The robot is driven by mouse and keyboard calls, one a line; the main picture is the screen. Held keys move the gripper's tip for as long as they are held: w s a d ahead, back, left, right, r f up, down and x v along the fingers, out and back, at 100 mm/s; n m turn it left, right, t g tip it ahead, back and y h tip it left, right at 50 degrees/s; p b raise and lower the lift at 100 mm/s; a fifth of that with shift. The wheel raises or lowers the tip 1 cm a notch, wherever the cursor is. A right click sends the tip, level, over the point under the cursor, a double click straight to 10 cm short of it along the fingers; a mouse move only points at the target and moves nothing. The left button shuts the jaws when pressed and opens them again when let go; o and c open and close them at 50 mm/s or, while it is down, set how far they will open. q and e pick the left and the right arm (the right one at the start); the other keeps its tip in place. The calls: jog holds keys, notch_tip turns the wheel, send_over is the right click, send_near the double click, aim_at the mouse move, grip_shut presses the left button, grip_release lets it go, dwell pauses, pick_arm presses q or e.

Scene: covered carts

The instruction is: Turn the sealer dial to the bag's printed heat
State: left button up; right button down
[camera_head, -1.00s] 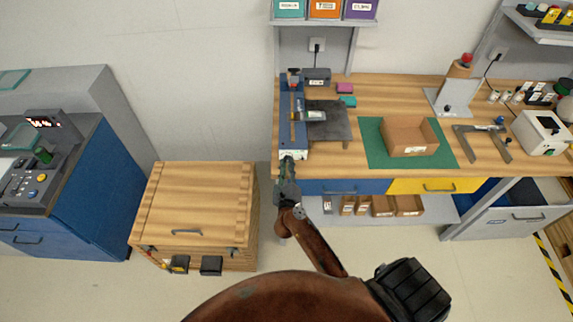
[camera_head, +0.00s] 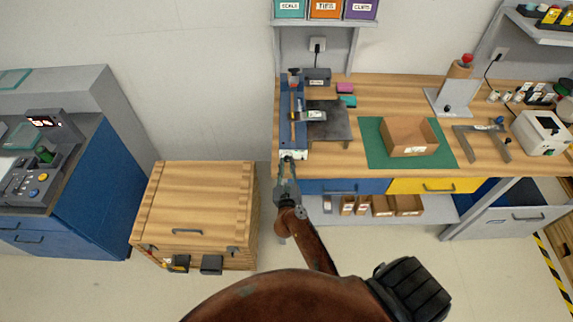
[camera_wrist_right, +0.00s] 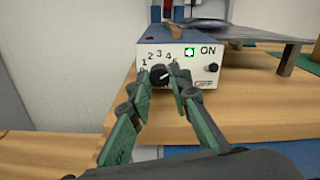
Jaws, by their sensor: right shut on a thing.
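The sealer (camera_head: 294,125) is a long blue and white unit at the left end of the wooden bench. Its white front panel (camera_wrist_right: 205,60) shows numbers around a black dial (camera_wrist_right: 161,74), a lit green lamp beside "ON", and "OFF" below. The dial's pale mark points up and to the right; its exact number is hard to tell. My right gripper (camera_head: 287,164) is shut on the dial, one green-padded finger on each side in the right wrist view (camera_wrist_right: 162,86). My left gripper is not in view.
A dark plate (camera_head: 333,130) stands right of the sealer. Further right are a green mat (camera_head: 375,148) with an open cardboard box (camera_head: 409,137). A wooden crate (camera_head: 193,205) stands on the floor left of the bench. Drawers (camera_head: 344,187) lie below the bench edge.

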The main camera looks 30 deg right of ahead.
jog(key=shift+a+f, duration=0.1)
jog(key=c, duration=2)
grip_release()
jog(key=shift+c, duration=0.2)
notch_tip(320, 180, up, 10)
